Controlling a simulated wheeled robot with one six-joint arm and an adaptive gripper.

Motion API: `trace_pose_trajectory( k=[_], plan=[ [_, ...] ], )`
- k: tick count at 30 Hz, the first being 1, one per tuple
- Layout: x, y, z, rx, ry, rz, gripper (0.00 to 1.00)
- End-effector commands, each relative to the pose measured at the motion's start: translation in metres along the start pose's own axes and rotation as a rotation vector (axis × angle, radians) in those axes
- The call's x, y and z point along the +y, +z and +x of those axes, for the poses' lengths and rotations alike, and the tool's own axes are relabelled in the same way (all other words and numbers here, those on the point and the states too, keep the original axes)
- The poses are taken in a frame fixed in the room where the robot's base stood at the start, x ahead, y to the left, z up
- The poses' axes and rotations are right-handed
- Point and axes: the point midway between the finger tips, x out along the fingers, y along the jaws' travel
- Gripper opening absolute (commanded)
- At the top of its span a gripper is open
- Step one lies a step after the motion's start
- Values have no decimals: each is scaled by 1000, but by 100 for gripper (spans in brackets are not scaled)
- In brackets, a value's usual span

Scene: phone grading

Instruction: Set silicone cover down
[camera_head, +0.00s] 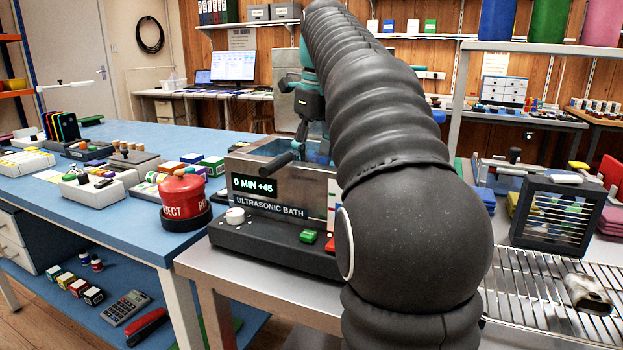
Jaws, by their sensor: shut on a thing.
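My gripper (303,138) shows in the head view beyond my dark ribbed arm, low over the open top of the ultrasonic bath (272,208). Its fingers point down and are partly hidden by the arm. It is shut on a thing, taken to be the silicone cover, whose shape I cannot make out. The bath display reads "0 MIN +45".
A wire drying rack (520,290) with a metal piece (588,293) and a black slatted box (558,215) are at right. My arm hides the middle.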

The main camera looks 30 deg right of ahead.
Motion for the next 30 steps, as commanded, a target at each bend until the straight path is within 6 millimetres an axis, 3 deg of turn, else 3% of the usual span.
trace_pose_trajectory(
  k=[12,25,26,27,30],
  plan=[
    [2,-2,41,1,0,3,26],
    [2,-2,46,0,-1,3,26],
    [2,-2,46,0,-1,3,60],
    [2,-2,46,0,-1,3,68],
    [2,-2,46,0,-1,3,68]
  ],
)
